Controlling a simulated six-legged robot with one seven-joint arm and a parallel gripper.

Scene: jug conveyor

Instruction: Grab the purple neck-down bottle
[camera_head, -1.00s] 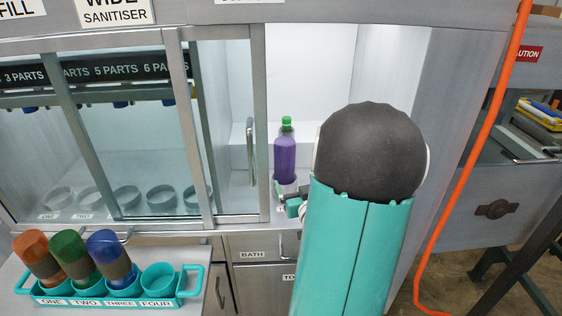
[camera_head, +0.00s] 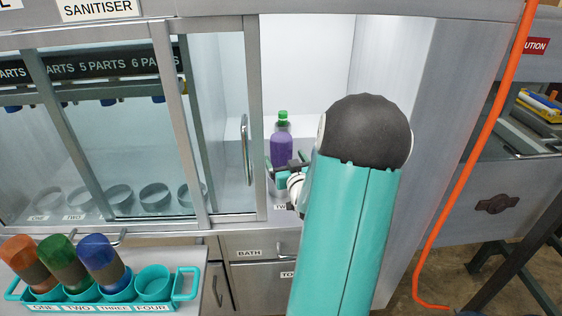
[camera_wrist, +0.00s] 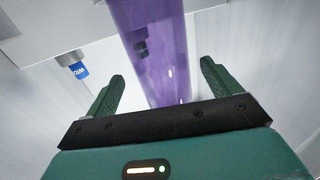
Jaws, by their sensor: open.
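The purple bottle (camera_head: 281,149) stands in the bright open bay of the cabinet, with a green end at its top in the head view. Its lower part is partly hidden behind my gripper (camera_head: 286,166). In the wrist view, the purple bottle (camera_wrist: 150,45) is a large translucent body running up out of the picture. My gripper (camera_wrist: 163,72) is open, with one green finger on each side of the bottle. Gaps show between the fingers and the bottle. I cannot tell how deep the bottle sits between them.
Sliding glass panels with a handle (camera_head: 246,150) stand just left of the bay. A teal rack (camera_head: 188,286) at the lower left holds orange, green and blue bottles; its fourth cup is empty. An orange hose (camera_head: 462,165) hangs at the right. A blue-tipped nozzle (camera_wrist: 79,70) shows in the wrist view.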

